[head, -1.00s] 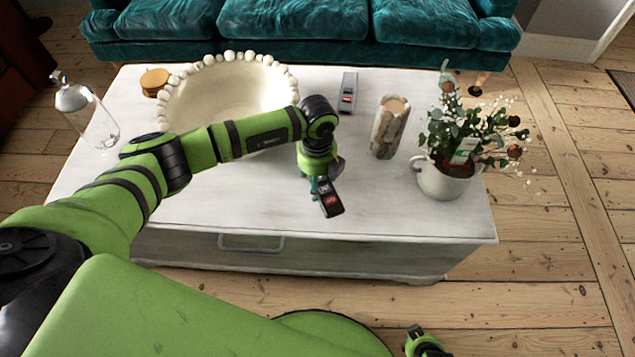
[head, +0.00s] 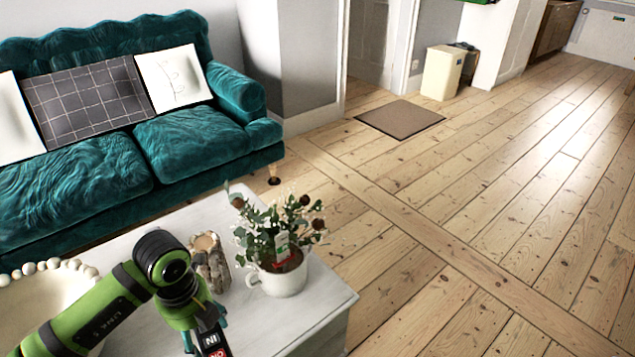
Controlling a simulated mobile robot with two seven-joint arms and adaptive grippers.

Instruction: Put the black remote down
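The black remote (head: 215,344) has red and white markings and shows at the bottom edge, partly cut off by the frame. My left gripper (head: 207,330) is shut on it, pointing down over the front part of the white table (head: 268,325). I cannot tell how high the remote is above the tabletop. My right gripper is not in view.
A wooden candle holder (head: 210,262) and a white pot with a leafy plant (head: 281,277) stand beside my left arm. A beaded cream bowl (head: 30,295) is at left. A teal sofa (head: 105,165) stands behind the table. Bare floor (head: 470,240) lies open to the right.

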